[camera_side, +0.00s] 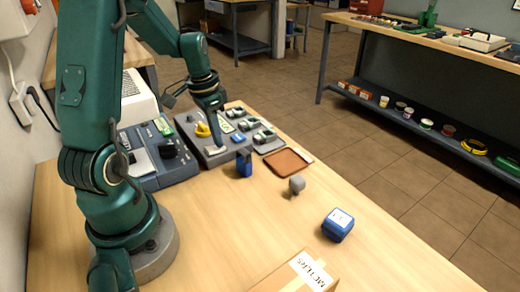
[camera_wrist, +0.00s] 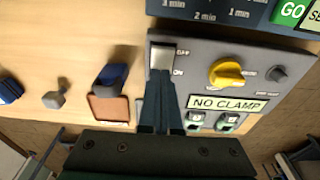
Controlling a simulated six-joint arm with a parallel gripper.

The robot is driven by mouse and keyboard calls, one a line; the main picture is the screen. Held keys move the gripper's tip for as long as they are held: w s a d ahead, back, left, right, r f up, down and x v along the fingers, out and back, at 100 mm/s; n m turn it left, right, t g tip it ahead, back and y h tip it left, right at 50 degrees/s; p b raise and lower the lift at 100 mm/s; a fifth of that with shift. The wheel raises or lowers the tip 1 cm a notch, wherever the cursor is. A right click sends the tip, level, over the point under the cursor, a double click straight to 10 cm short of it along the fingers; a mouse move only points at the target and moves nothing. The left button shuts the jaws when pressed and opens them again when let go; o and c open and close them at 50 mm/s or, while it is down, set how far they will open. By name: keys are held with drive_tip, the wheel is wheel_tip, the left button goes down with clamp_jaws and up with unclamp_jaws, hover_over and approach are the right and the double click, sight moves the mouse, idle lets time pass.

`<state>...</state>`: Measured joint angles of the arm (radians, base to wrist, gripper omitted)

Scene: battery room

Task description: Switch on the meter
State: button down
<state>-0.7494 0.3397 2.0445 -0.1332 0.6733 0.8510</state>
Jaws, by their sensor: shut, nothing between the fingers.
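The meter is a grey box (camera_side: 188,134) at the back of the bench, with a yellow knob (camera_side: 202,130) on its sloping top. In the wrist view its panel (camera_wrist: 195,50) shows a pale rocker switch (camera_wrist: 162,56) with OFF marked at the upper end and ON below. I cannot tell which way the rocker is tipped. A plate beside the yellow knob (camera_wrist: 227,73) reads NO CLAMP (camera_wrist: 228,103). My gripper (camera_wrist: 162,85) is shut and empty, its fingertips at the ON side of the switch. Whether they touch it is unclear.
A blue-grey unit (camera_side: 175,172) with time marks and a GO sign (camera_wrist: 292,11) adjoins the meter. Green-topped cells (camera_side: 264,137) sit beyond.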

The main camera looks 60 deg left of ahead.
drive_tip(key=shift+s+r, duration=0.15)
drive_tip(key=shift+s, duration=0.25)
wheel_tip(320, 180, up, 14)
drive_tip(key=w, duration=0.1)
drive_tip(key=shift+w, duration=0.4)
idle(0.4)
